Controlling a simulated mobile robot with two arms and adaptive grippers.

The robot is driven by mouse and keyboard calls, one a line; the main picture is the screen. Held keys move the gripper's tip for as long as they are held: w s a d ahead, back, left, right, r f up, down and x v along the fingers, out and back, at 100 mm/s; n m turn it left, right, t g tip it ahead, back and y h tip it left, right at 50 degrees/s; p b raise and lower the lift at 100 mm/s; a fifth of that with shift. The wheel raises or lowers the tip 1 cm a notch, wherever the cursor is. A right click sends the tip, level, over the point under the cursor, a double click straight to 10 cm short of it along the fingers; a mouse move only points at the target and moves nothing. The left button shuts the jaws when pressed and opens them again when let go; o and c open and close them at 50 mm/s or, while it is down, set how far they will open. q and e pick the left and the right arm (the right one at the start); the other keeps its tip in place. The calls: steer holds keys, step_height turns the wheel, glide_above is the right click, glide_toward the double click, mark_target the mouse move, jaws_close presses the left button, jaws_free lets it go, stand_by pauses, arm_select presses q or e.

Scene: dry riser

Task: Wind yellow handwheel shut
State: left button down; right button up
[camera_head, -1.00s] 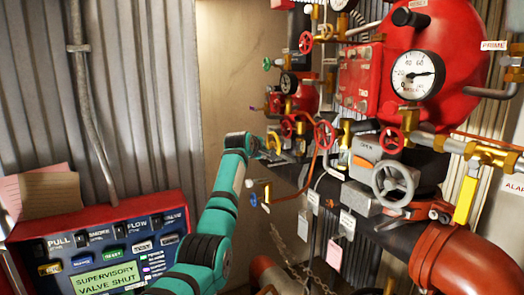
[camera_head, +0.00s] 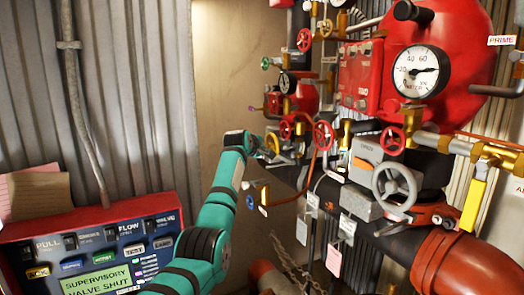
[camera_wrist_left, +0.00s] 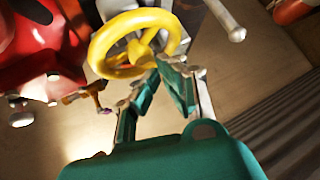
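The yellow handwheel (camera_wrist_left: 105,62) shows large at the upper middle of the left wrist view, with its rim, spokes and hub facing me at a slant. My left gripper (camera_wrist_left: 158,72) reaches up to the near lower-right part of its rim. The fingertips overlap the rim in this view. A gap shows between the teal fingers, but whether they press on the rim is unclear. My right gripper is in neither view.
Red handwheels (camera_head: 323,134), a grey handwheel (camera_head: 394,186), a pressure gauge (camera_head: 421,71) and brass fittings crowd the right. Hanging tags (camera_head: 334,258) are below. A control panel (camera_head: 95,245) reading "SUPERVISORY VALVE SHUT" is at lower left. Bare wall (camera_head: 225,80) lies behind my gripper.

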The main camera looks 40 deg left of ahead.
arm_select(q)
steer(key=shift+s+d+r, duration=0.1)
steer(key=shift+d+r, duration=0.15)
steer(key=shift+r, duration=0.85)
steer(key=shift+s+d+r, duration=0.1)
steer(key=shift+d+r, duration=0.1)
steer(key=shift+r, duration=0.85)
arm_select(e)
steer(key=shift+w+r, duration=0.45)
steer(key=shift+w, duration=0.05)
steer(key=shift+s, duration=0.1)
arm_select(q)
steer(key=shift+s+f, duration=0.1)
steer(key=s, duration=0.1)
steer(key=s+a+b, duration=0.1)
steer(key=s+b, duration=0.1)
steer(key=shift+s+a, duration=0.2)
steer(key=shift+a, duration=0.15)
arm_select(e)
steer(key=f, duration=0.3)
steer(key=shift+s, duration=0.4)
